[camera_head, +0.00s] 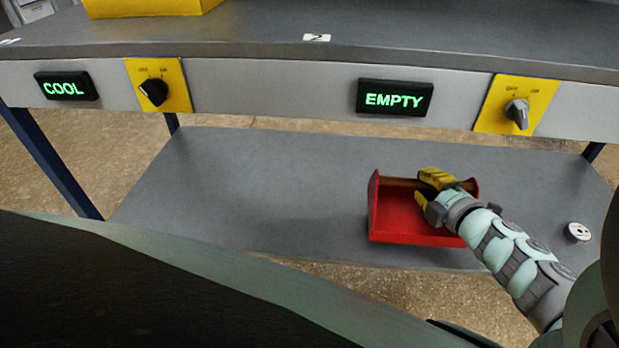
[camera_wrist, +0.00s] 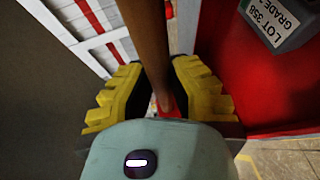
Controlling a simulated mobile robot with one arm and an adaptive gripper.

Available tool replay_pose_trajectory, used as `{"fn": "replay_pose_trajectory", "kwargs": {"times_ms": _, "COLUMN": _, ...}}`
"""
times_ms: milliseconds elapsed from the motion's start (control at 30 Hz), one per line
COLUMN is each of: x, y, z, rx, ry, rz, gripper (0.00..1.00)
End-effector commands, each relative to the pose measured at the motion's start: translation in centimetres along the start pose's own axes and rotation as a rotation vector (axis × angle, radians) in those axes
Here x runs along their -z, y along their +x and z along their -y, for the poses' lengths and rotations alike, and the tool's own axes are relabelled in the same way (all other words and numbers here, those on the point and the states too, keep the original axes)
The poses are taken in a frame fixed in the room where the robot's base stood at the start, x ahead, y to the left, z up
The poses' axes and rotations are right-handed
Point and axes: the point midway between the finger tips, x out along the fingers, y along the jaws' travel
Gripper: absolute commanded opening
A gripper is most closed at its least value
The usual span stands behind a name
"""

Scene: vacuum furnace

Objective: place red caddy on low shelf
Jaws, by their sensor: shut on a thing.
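The red caddy (camera_head: 392,222) is an open tray with a brown bar handle (camera_head: 400,182) between its raised ends. In the head view it is over the right part of the grey low shelf (camera_head: 260,190), near the front edge, and looks level. I cannot tell whether its base touches the shelf. My gripper (camera_head: 430,188) is shut on the handle, toward its right end. In the wrist view the yellow fingers (camera_wrist: 160,95) are on both sides of the brown handle (camera_wrist: 148,40). The caddy's red inside (camera_wrist: 265,85) holds a grey block (camera_wrist: 283,20) with a lot label.
A small round white-and-dark object (camera_head: 577,232) lies on the shelf to the right. The shelf's left and middle are clear. The upper table (camera_head: 240,30) overhangs, with COOL (camera_head: 66,87) and EMPTY (camera_head: 394,98) displays and knobs along its front. A yellow object (camera_head: 140,8) stands on top.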

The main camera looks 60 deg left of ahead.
Motion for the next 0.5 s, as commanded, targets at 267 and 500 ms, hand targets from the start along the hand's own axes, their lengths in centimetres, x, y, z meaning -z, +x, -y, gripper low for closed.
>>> {"fn": "replay_pose_trajectory", "kwargs": {"times_ms": 267, "x": -0.4, "y": 3.9, "z": -0.6, "rx": -0.002, "ry": -0.004, "rz": -0.006, "gripper": 0.0}}
{"fn": "replay_pose_trajectory", "kwargs": {"times_ms": 500, "x": -0.4, "y": 4.8, "z": -0.7, "rx": -0.001, "ry": -0.004, "rz": -0.009, "gripper": 0.0}}
